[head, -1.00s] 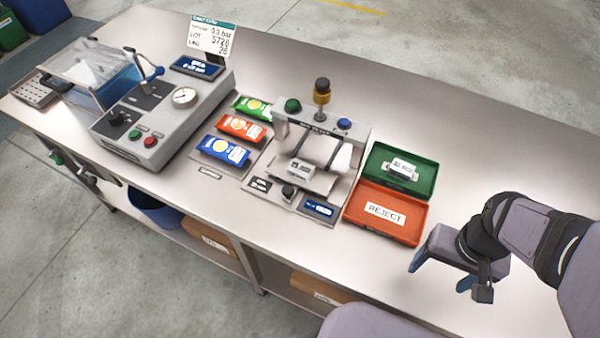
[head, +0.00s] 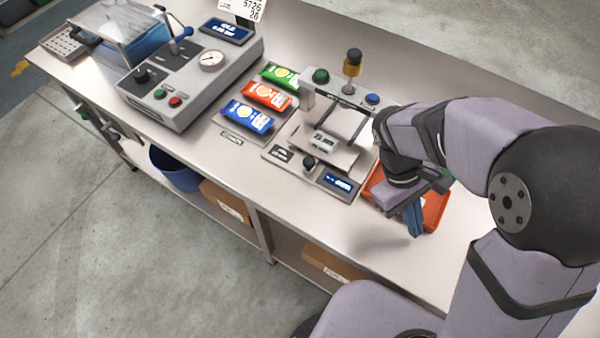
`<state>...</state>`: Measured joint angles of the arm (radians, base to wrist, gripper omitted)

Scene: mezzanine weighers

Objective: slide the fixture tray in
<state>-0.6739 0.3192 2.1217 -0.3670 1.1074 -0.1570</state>
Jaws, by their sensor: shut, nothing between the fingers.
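The fixture tray (head: 343,158) is a light grey plate at the front of a small press-like station (head: 307,102), with a small white-grey part (head: 323,142) on it. A black knob (head: 308,162) stands at its front edge. It appears partly out of the station frame, but how far I cannot tell. My gripper (head: 413,222) is shut and empty, fingers pointing down, over the front of the red reject bin and right of the station. It is apart from the tray and knob.
The red bin (head: 436,208) is partly hidden by my arm. A small display (head: 338,183) sits right of the knob. Green, red and blue packets (head: 248,116) lie left of the station. The bench front edge is clear.

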